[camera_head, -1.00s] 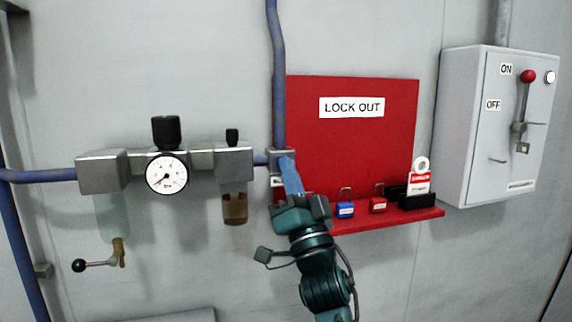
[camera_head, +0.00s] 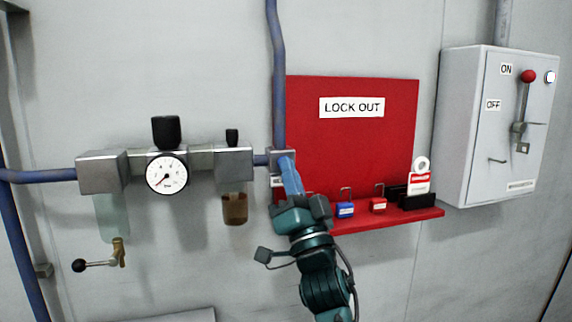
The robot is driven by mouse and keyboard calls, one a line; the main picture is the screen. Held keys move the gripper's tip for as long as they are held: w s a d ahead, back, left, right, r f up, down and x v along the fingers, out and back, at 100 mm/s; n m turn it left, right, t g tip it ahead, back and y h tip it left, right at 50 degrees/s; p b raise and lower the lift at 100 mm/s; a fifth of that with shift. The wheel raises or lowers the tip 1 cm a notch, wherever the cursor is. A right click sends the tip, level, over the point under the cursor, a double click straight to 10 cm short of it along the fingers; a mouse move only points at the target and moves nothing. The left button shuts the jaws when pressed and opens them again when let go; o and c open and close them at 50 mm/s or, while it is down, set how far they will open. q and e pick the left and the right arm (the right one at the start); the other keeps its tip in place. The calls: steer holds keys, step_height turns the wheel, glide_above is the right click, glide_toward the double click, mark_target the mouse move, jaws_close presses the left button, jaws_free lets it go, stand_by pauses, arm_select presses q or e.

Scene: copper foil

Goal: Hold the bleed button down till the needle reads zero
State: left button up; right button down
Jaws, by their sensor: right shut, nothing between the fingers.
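The round white gauge (camera_head: 167,174) hangs on the air unit at the left. Its red needle points to the lower left, near the low end of the dial; the exact reading is too small to tell. My right gripper (camera_head: 286,163) is shut and empty, its blue fingers pointing up with their tips against or just in front of the small grey block (camera_head: 277,155) at the foot of the vertical pipe. The bleed button cannot be made out; the fingers cover part of this block. Whether they press on it cannot be told. My left gripper is out of view.
The red lockout board (camera_head: 350,145) is just right of my gripper. Its shelf holds a blue padlock (camera_head: 345,210), a red padlock (camera_head: 378,206) and tags (camera_head: 419,183). A grey switch box (camera_head: 500,130) is at the right. A black-knobbed drain lever (camera_head: 95,264) hangs lower left.

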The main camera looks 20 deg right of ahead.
steer(key=shift+f, duration=0.1)
stand_by(0.5)
steer(key=shift+s+a, duration=0.1)
steer(key=shift+s, duration=0.75)
steer(key=s, duration=0.1)
steer(key=s+p, duration=0.1)
steer(key=s, duration=0.3)
steer(key=shift+a, duration=0.3)
